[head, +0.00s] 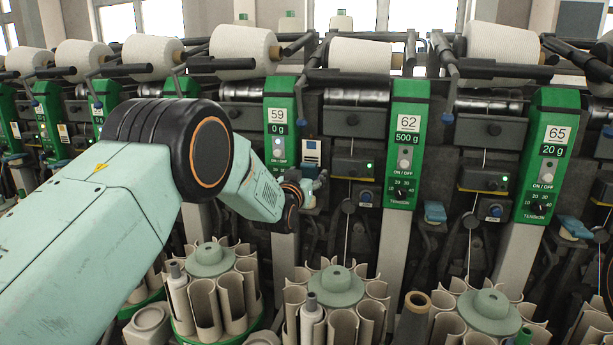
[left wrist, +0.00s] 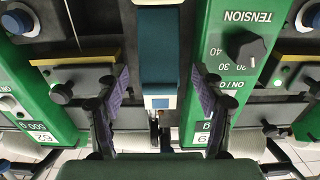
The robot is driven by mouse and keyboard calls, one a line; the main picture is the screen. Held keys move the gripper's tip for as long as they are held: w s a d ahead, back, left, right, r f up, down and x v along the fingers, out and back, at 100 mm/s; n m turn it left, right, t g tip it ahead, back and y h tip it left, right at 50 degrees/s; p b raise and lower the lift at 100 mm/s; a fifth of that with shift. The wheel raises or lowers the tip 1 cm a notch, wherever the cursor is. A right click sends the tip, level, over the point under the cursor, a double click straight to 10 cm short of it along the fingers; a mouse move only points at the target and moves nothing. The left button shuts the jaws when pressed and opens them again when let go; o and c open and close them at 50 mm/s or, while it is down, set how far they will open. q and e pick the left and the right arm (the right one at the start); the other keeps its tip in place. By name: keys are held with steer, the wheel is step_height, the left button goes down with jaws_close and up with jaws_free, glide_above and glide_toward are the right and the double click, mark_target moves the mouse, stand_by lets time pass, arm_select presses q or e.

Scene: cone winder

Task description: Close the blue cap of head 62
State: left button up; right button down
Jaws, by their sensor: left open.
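A blue cap (left wrist: 160,55) stands between the green panel 59 (head: 280,115) and the green panel 62 (head: 406,125); the left wrist view shows it upside down. In the head view the cap (head: 309,171) is small and partly hidden by my left gripper (head: 312,190). In the left wrist view the open fingers of my left gripper (left wrist: 160,78) lie to either side of the cap; I see no clear contact. A small white-and-blue label (head: 311,150) shows above the cap. Another blue cap (head: 435,211) sits just right of panel 62. My right gripper is not in view.
White yarn cones (head: 360,54) and black bars run along the top. Grey unit boxes with knobs (head: 353,167) flank the panels. Below stand round magazines of beige tubes (head: 336,280). The panel with the tension knob (left wrist: 246,48) is close beside my left fingers.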

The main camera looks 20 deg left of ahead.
arm_select(q)
steer(key=shift+w, duration=0.1)
steer(key=shift+c, duration=0.3)
steer(key=shift+s+r, duration=0.4)
steer(key=shift+s, duration=0.1)
steer(key=c, duration=0.4)
steer(key=shift+w+f, duration=0.15)
steer(key=shift+w, duration=0.05)
steer(key=c, duration=0.5)
jaws_close()
